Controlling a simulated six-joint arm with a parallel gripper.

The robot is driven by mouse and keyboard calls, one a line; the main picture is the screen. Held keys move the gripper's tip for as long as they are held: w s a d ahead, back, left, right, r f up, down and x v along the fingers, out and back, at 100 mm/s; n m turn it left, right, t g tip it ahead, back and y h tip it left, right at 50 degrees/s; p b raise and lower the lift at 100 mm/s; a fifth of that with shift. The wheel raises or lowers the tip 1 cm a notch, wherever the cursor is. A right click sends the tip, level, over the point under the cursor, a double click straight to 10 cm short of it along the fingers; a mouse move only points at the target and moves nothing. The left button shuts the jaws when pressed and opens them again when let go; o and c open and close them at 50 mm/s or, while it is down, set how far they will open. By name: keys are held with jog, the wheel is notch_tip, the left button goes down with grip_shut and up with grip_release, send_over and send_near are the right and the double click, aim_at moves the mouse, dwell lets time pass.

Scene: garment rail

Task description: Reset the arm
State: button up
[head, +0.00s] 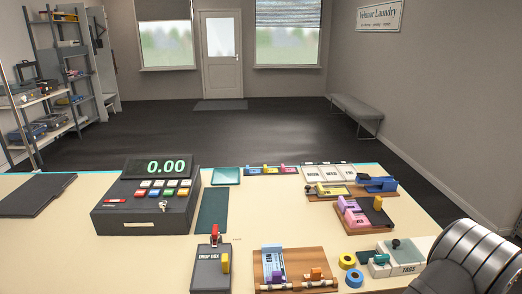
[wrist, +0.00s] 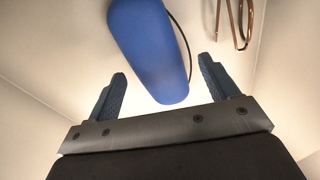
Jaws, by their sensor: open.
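My gripper (wrist: 163,70) shows in the wrist view with its two dark blue-grey fingers spread wide apart. It is open, with nothing visibly clamped. A smooth blue rounded object (wrist: 150,45) with a thin dark cord beside it reaches down from the top edge. Its lower end appears between the fingers, with a gap on each side; I cannot tell how far beyond them it is. In the head view, a thick grey-and-black part of my arm fills the lower right corner, and the fingers are out of that view.
A copper-coloured bent rod (wrist: 236,22) is beyond the right finger. The counter (head: 60,245) holds a cash register (head: 145,215), a drop box (head: 211,272), wooden boards with coloured blocks and a tags tray (head: 408,268) near my arm. Bare counter lies at the front left.

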jog(key=shift+f, duration=0.15)
jog(key=shift+f, duration=0.8)
notch_tip(320, 180, up, 12)
jog(key=s+d+f, duration=0.1)
jog(key=d, duration=0.1)
jog(key=f, duration=0.3)
jog(key=a+f, duration=0.1)
jog(key=f, duration=0.3)
jog(key=w+a+f, duration=0.1)
jog(key=f, duration=0.3)
notch_tip(320, 180, up, 46)
jog(key=w+a, duration=0.1)
jog(key=w, duration=0.5)
jog(key=shift+w+a+r, duration=0.4)
jog(key=shift+r, duration=0.05)
